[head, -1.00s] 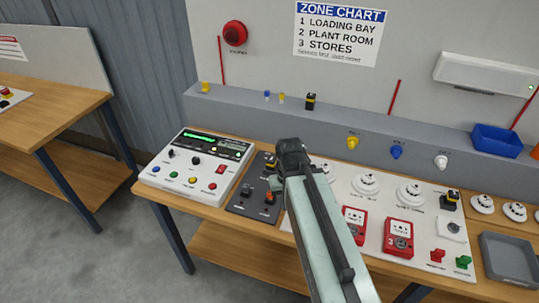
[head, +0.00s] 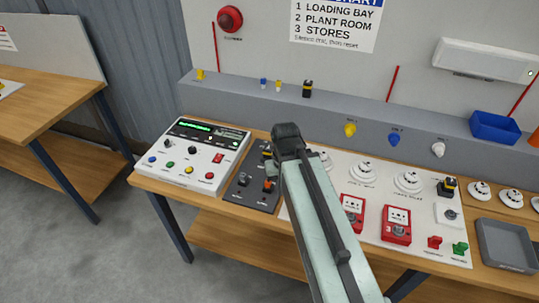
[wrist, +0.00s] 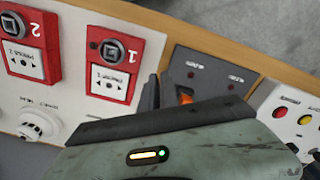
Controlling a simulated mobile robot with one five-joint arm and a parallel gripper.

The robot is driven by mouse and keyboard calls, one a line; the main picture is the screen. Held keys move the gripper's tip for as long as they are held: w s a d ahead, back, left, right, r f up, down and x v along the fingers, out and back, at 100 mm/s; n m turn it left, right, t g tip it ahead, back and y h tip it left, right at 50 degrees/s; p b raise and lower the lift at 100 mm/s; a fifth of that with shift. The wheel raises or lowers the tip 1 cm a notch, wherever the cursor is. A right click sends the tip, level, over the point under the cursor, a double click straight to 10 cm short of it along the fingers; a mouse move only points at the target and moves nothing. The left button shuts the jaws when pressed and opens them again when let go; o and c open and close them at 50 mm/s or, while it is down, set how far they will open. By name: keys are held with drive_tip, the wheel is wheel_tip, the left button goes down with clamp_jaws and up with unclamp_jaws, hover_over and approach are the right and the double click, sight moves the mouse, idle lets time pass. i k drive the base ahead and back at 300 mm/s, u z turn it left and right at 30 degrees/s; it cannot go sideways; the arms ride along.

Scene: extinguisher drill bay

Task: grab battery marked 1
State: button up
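Several black-and-yellow battery-like blocks are in the head view, and I cannot read a number on any. One (head: 307,89) stands on the grey ledge. Another (head: 447,187) is at the right end of the white panel. A third (head: 267,151) is at the top of the dark panel, partly hidden by my gripper. My gripper (head: 286,133) is above the bench, by the border of the dark and white panels. In the wrist view my gripper's housing covers the lower middle and dark finger parts show beside an orange switch (wrist: 185,97). Its opening is not clear.
The dark panel (head: 240,192) sits between the control box (head: 190,155) and the white panel with detectors and red call points (head: 396,225). A grey tray (head: 507,245) and a blue bin (head: 494,127) are at right. Coloured plugs line the ledge.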

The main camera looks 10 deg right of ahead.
sight(268, 150)
drive_tip(key=k, duration=0.65)
drive_tip(key=u, duration=0.5)
drive_tip(key=i, duration=1.4)
drive_tip(key=u, duration=0.85)
drive_tip(key=k, duration=0.85)
drive_tip(key=u, duration=0.2)
drive_tip(key=i, duration=0.9)
drive_tip(key=z, duration=0.1)
